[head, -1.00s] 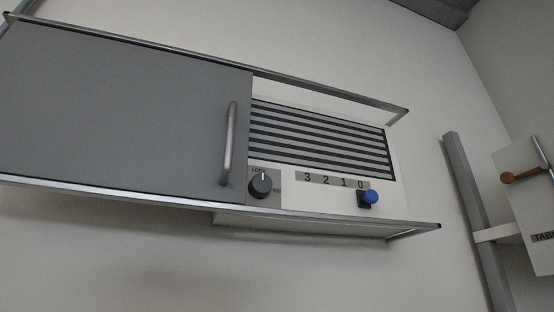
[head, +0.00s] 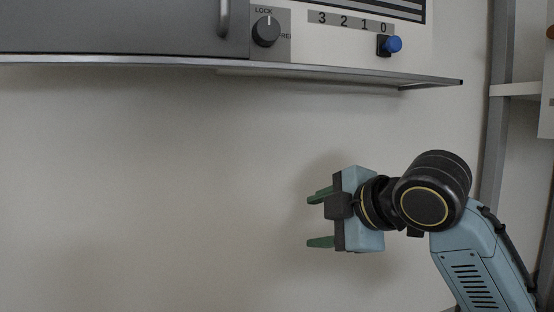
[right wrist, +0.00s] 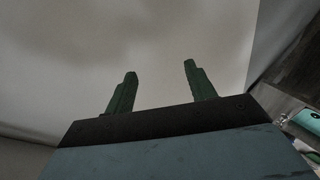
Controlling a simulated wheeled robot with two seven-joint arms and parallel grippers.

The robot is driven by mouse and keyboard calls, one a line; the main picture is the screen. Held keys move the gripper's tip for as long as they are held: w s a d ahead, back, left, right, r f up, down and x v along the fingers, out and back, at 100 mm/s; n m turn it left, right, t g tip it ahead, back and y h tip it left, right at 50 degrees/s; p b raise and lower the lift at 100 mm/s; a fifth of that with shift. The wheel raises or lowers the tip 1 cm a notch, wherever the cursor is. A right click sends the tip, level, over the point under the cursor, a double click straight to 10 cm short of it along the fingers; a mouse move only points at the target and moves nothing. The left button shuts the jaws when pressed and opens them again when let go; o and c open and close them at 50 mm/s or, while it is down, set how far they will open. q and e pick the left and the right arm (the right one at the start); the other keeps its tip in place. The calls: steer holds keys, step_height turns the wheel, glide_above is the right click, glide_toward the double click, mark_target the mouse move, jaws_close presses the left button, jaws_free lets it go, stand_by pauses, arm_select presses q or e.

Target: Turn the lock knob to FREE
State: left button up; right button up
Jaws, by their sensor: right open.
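The lock knob (head: 266,32) is a dark grey dial on a small grey plate at the top of the head view. Its white mark points up, toward the word LOCK; a partly hidden word, ending cut off, shows at its right. My right gripper (head: 314,218) is below and to the right of the knob, well apart from it, with its green fingers pointing left. It is open and empty. In the right wrist view the two green fingers (right wrist: 158,88) stand apart with only a plain pale surface beyond. My left gripper is not in view.
A grey door with a bar handle (head: 224,18) is just left of the knob. A blue knob (head: 393,44) sits under the 3 2 1 0 scale (head: 350,22). A metal shelf edge (head: 300,71) runs below them. The wall below is clear. A grey post (head: 497,110) stands at right.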

steer(key=s+r+n+t, duration=0.1)
steer(key=s+r+n, duration=0.2)
steer(key=r, duration=0.7)
steer(key=s+r+n, duration=0.2)
steer(key=r+n, duration=0.1)
steer(key=r, duration=0.6)
steer(key=n+t+y, duration=0.1)
steer(key=n+t, duration=0.1)
steer(key=n, duration=0.2)
glide_toward(273, 26)
steer(key=p+x, duration=0.4)
steer(key=x, duration=0.5)
steer(key=shift+s, duration=0.1)
steer(key=c, duration=1)
